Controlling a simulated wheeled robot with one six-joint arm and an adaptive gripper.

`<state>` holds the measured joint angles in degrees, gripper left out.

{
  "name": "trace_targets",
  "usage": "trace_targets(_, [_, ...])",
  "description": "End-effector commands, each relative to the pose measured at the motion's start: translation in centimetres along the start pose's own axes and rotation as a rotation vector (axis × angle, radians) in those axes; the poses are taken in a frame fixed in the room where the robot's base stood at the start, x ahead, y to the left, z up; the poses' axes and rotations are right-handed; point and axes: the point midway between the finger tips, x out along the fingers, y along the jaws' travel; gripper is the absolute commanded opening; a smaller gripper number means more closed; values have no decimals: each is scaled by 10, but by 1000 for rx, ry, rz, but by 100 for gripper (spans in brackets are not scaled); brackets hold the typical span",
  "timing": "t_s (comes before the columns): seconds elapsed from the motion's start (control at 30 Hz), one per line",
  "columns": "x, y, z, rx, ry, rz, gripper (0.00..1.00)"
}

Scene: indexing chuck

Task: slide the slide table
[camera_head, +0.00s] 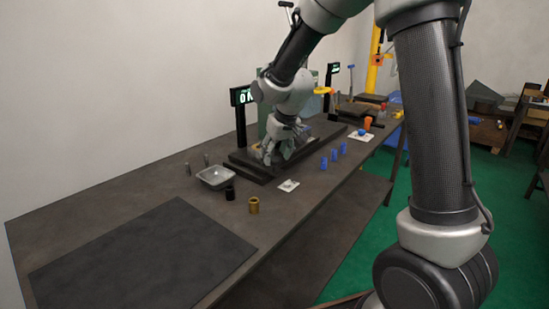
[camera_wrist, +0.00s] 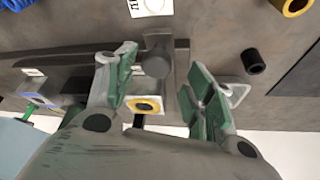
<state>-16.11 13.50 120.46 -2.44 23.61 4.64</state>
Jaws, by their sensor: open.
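The slide table appears to be part of the long dark fixture (camera_head: 325,129) on the bench, though my arm hides much of it and I cannot tell its edges. My gripper (camera_head: 272,157) is low over the near end of this fixture. In the wrist view my open gripper (camera_wrist: 163,78) has its green-padded fingers apart. A dark grey round knob (camera_wrist: 156,63) shows between them, nearer the left finger; I cannot tell whether they touch. A pale block with a yellow ring (camera_wrist: 146,104) also shows between the fingers.
A metal tray (camera_head: 215,177), a black cup (camera_head: 229,193) and a brass cylinder (camera_head: 253,205) stand near the fixture's near end. A display (camera_head: 241,96) rises behind. The dark mat (camera_head: 150,260) is bare.

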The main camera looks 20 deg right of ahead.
Motion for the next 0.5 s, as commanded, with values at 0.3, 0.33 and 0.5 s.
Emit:
trace_targets(0.3, [-71, -1, 0, -1, 3, -1, 54])
trace_targets(0.33, [-76, -1, 0, -1, 2, -1, 54])
trace_targets(0.5, [-94, -2, 0, -1, 1, -1, 54])
